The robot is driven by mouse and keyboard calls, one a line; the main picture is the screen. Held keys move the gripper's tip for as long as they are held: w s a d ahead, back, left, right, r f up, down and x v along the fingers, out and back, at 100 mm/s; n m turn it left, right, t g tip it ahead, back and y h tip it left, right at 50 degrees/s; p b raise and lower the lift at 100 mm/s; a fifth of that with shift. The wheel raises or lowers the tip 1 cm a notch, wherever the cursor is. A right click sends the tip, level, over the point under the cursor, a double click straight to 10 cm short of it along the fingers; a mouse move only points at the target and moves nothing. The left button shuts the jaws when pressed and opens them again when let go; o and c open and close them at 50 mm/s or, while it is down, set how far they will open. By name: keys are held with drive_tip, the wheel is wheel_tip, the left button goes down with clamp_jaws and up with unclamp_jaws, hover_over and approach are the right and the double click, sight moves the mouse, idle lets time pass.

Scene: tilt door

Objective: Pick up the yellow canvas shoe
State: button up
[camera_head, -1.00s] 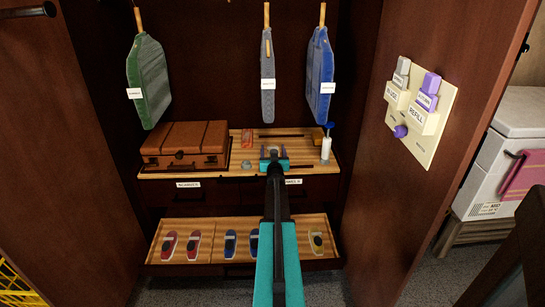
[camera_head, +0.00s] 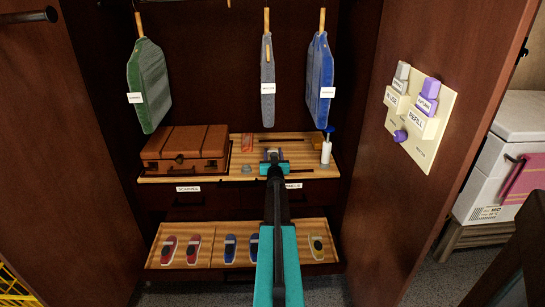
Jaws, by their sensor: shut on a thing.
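The yellow canvas shoe (camera_head: 317,246) lies at the right end of the pulled-out lower drawer (camera_head: 290,261), apart from my gripper. My gripper (camera_head: 272,156) is higher up, over the upper wooden shelf. It is shut on a small greyish object (camera_head: 272,152), mostly hidden by the jaws, so I cannot tell what it is. My arm comes up from the bottom of the picture and covers part of the drawer between the blue shoes and the yellow one.
Red shoes (camera_head: 181,248) and blue shoes (camera_head: 230,248) share the drawer. A brown case (camera_head: 185,149) and a white bottle (camera_head: 326,150) stand on the upper shelf. Garments (camera_head: 150,85) hang above. An open door panel (camera_head: 440,130) bounds the right side.

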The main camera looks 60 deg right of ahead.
sight(273, 152)
drive_tip(key=shift+r, duration=0.45)
wheel_tip(273, 152, up, 2)
drive_tip(key=shift+r, duration=0.2)
drive_tip(key=r+v, duration=0.1)
drive_tip(key=v, duration=1.5)
drive_tip(key=shift+w+a+b, duration=0.25)
drive_tip(key=shift+w+b, duration=0.1)
drive_tip(key=shift+w, duration=0.1)
drive_tip(key=shift+r, duration=0.1)
